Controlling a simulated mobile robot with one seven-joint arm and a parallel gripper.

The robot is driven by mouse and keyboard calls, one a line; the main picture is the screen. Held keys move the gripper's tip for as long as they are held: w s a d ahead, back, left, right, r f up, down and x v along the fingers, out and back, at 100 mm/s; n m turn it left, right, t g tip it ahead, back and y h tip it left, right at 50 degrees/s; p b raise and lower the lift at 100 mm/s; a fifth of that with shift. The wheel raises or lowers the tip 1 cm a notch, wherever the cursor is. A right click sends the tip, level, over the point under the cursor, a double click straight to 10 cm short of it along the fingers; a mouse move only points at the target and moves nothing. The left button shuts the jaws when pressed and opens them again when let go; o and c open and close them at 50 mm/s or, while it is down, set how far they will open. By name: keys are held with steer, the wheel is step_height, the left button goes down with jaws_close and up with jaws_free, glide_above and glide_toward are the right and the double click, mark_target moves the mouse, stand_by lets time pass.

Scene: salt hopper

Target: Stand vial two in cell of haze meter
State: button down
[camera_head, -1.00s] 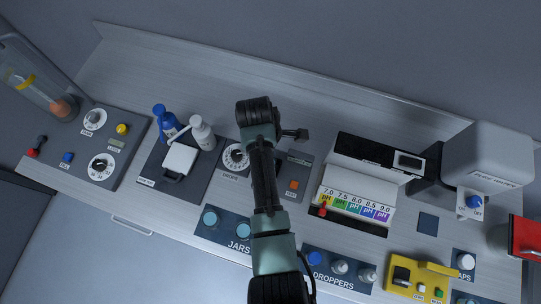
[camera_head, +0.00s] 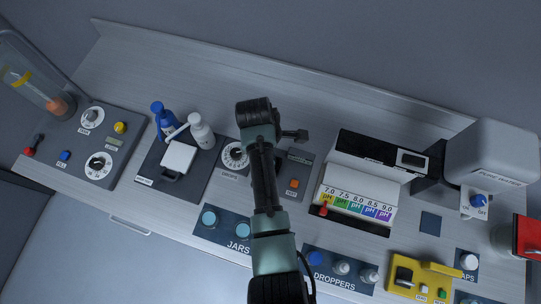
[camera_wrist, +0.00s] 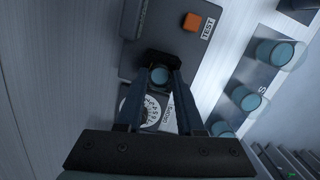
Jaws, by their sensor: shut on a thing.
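In the wrist view my gripper (camera_wrist: 162,84) is shut on a round-topped vial (camera_wrist: 160,75), seen from above with a pale blue-grey top. The vial is at a black square part (camera_wrist: 160,60) of the dark haze meter panel (camera_wrist: 165,22), between the orange TEST button and the white dial. I cannot tell how deep the vial sits in the cell or whether it touches the bottom. In the head view the haze meter panel (camera_head: 297,163) is partly covered by my arm, which also hides the gripper's fingertips and the vial.
Several blue-lidded jars (camera_head: 209,219) stand in front, with droppers (camera_head: 341,268) to their right. A white device (camera_head: 179,157) and bottles (camera_head: 201,132) stand left. A pH comparator (camera_head: 357,190) stands close on the right. The bench behind (camera_head: 300,95) is clear.

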steer(key=shift+s+f, duration=0.2)
steer(key=shift+f, duration=0.25)
steer(key=shift+s+f+b, duration=0.2)
steer(key=shift+f+b, duration=0.05)
steer(key=shift+b, duration=0.1)
steer(key=shift+c, duration=2.3)
jaws_free()
steer(key=shift+w+f, duration=0.1)
steer(key=shift+f, duration=0.05)
steer(key=shift+a, duration=0.1)
step_height(320, 180, up, 14)
steer(key=a+p, duration=0.1)
steer(key=shift+w+a+r, duration=0.15)
steer(key=shift+w+r, duration=0.1)
steer(key=shift+w, duration=0.2)
steer(key=shift+w+f, duration=0.1)
